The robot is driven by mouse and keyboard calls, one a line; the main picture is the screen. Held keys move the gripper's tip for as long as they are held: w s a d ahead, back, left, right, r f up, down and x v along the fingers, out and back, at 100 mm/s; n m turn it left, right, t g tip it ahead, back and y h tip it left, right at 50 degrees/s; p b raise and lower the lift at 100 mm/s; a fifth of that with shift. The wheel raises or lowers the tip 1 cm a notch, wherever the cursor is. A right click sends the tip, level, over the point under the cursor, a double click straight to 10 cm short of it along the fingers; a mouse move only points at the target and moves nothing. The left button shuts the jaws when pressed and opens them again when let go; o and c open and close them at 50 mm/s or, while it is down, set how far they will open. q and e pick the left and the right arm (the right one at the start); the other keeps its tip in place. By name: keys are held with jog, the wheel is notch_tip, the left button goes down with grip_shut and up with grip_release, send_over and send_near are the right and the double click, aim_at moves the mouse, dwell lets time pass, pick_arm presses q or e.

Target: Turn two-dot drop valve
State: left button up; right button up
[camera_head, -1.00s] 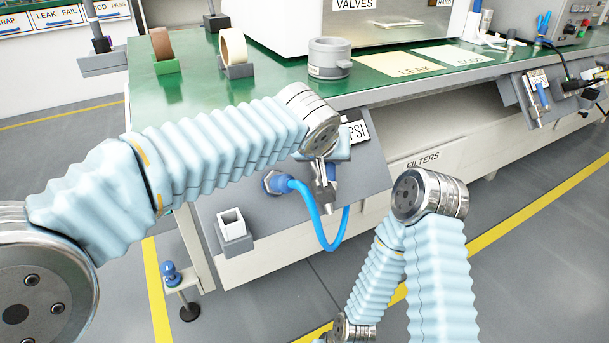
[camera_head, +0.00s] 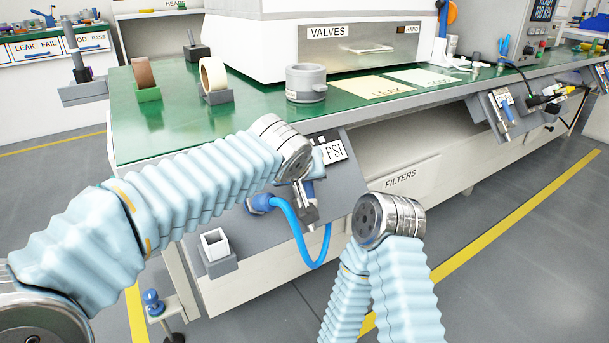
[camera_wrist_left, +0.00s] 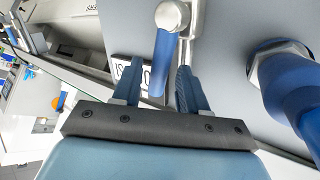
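The drop valve (camera_head: 308,213) is on the grey sloped panel at the front of the green bench, beside a PSI label (camera_head: 334,151). In the left wrist view its blue lever handle (camera_wrist_left: 163,62) and metal body (camera_wrist_left: 172,16) show. My left gripper (camera_wrist_left: 154,75) has its fingers apart, with the handle between them; I cannot tell if either finger touches it. In the head view my left wrist mostly hides the handle. The dot marking cannot be read clearly. My right arm is bent low in front of the bench, and its gripper is out of view.
A blue hose (camera_head: 301,245) loops below the valve from a blue fitting (camera_head: 260,204). A white square holder (camera_head: 215,245) is on the panel's left. A grey cup (camera_head: 306,83) and tape rolls (camera_head: 213,76) stand on the bench. The floor right of my right arm is clear.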

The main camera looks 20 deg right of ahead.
dwell(0.3)
pick_arm(q)
jog(key=p+v, duration=0.1)
jog(key=v, duration=1.2)
jog(key=shift+s+a+r, duration=0.15)
jog(key=shift+s+r, duration=0.1)
jog(key=shift+s, duration=0.05)
jog(key=shift+c, duration=0.3)
